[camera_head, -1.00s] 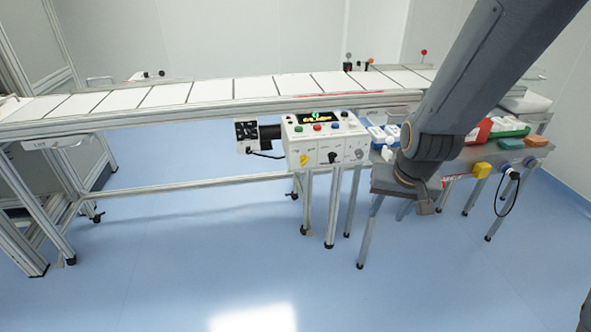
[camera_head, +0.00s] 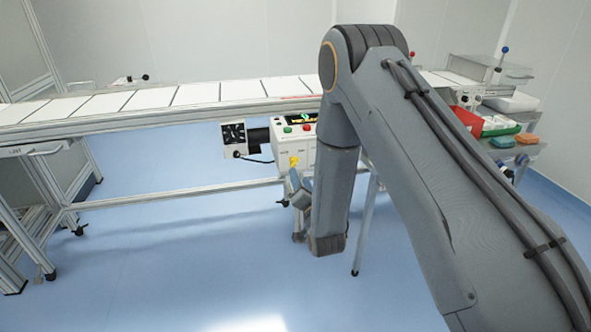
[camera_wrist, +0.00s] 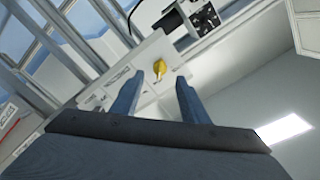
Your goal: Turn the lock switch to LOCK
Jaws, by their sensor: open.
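The white control box (camera_head: 284,150) hangs under the conveyor's front rail and is partly hidden behind my arm. A yellow rotary knob (camera_head: 294,161) sits on its front face; the lettering is too small to read, so I cannot confirm it is the lock switch. In the wrist view the yellow knob (camera_wrist: 160,68) appears just beyond the gap between my fingertips. My gripper (camera_wrist: 158,80) is open and empty, its two blue-grey fingers apart. I see no contact with the knob. The box's right part is hidden in the head view.
The conveyor (camera_head: 150,102) with white panels runs above the box. A black-and-white fan unit (camera_head: 234,138) with a cable is left of it. The blue floor in front is open.

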